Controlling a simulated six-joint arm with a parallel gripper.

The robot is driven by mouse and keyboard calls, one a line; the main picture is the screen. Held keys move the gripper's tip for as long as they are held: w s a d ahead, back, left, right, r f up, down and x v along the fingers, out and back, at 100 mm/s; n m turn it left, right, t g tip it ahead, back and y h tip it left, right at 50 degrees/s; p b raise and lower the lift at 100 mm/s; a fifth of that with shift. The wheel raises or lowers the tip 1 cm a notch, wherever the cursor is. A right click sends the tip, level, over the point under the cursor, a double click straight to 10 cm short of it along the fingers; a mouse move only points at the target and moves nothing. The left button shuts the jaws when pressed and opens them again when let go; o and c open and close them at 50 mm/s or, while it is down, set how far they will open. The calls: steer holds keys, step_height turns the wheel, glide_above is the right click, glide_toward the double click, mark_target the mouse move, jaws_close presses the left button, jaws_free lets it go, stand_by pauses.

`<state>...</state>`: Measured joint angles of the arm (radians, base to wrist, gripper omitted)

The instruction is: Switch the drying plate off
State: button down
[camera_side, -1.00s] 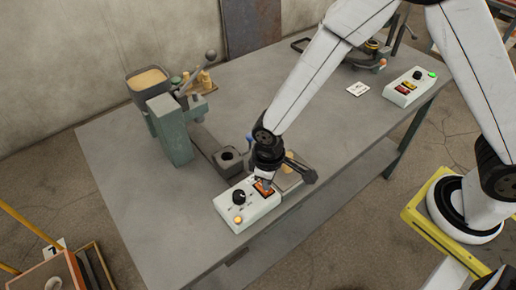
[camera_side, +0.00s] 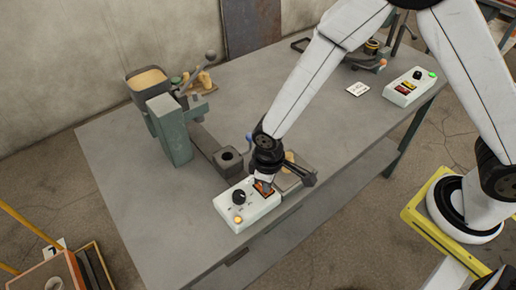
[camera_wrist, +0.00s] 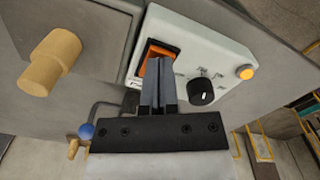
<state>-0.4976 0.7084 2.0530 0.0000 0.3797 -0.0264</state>
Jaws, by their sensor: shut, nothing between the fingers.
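The white control box (camera_side: 235,214) sits at the table's front edge, with an orange rocker switch (camera_side: 262,189), a black knob (camera_side: 239,197) and a glowing amber lamp (camera_side: 238,220). In the wrist view the orange switch (camera_wrist: 156,60) is partly hidden behind my fingers. The knob (camera_wrist: 200,92) and lit lamp (camera_wrist: 245,72) are to their right. My gripper (camera_wrist: 160,82) is shut and empty, pointing down at the switch; whether it touches cannot be told. The grey drying plate (camera_wrist: 95,22) lies beside the box, bearing a tan cylindrical piece (camera_wrist: 50,62).
A second control box (camera_side: 408,88) with a green lamp stands at the table's far right. A green stand with a sand-filled hopper (camera_side: 148,80) is at the back left. A dark block with a round hole (camera_side: 228,158) lies behind the near box. The table's left front is clear.

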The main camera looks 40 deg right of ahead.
steer(key=shift+f, duration=0.25)
steer(key=shift+r, duration=3.55)
steer(key=s+d+r+m+t, duration=0.1)
steer(key=s+d+r+m, duration=0.1)
steer(key=d, duration=0.7)
steer(key=s+d+r+m+t, duration=0.1)
steer(key=s+d+r+m, duration=0.2)
steer(key=d, duration=0.6)
step_height(320, 180, up, 2)
steer(key=shift+s+d+m+t, duration=0.15)
steer(key=shift+s+m+t, duration=0.15)
steer(key=shift+m, duration=0.2)
